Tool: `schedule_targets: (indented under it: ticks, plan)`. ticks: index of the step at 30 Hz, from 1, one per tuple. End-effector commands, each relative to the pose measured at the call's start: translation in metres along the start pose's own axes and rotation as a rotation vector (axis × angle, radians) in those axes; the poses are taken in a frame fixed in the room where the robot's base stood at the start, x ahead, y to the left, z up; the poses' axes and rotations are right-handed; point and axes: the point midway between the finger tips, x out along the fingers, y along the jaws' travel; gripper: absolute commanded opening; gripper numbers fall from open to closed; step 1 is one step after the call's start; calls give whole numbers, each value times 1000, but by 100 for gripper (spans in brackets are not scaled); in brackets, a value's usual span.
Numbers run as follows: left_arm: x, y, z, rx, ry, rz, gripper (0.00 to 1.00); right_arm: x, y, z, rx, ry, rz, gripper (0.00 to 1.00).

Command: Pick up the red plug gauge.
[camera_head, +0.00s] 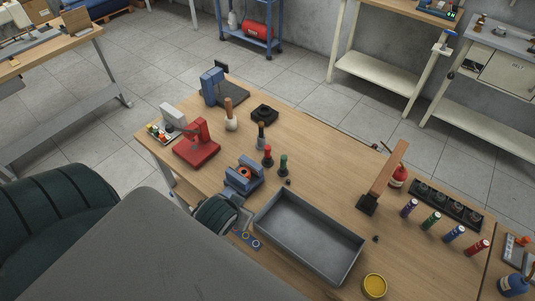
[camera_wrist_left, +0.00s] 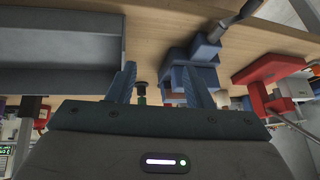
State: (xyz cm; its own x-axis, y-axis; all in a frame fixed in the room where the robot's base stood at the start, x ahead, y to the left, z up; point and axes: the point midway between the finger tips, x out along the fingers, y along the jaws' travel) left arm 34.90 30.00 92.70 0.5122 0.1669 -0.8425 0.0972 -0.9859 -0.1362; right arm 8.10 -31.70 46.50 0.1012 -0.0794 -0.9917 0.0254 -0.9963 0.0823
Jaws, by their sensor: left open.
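A small red-handled piece with a dark base (camera_head: 267,157) stands upright beside a similar green one (camera_head: 283,164), behind the grey tray; it looks like the red plug gauge. My left gripper (camera_wrist_left: 158,72) is open and empty, low over the table. A green piece with a dark end (camera_wrist_left: 140,92) shows between its fingers, farther off. The red piece cannot be made out in the wrist view. My right gripper is not in view.
The grey tray (camera_head: 274,243) lies close to my left gripper. A blue fixture (camera_head: 243,178) stands left of the red and green pieces, a red stand (camera_head: 197,150) farther left. A black holed rack (camera_head: 446,204) is at right. The table between fixture and rack has free room.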

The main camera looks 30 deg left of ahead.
Motion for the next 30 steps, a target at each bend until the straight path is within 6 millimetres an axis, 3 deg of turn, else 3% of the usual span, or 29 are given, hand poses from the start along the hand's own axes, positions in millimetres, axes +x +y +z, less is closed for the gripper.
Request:
schedule_targets:
  ticks: [18,23,30]
  plan:
    - [75,-35,-139,-184,555,-35,46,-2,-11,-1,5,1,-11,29]
    - [87,-37,-156,-197,614,-17,46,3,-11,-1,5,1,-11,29]
    - [119,-39,-177,-198,618,-16,46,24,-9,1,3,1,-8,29]
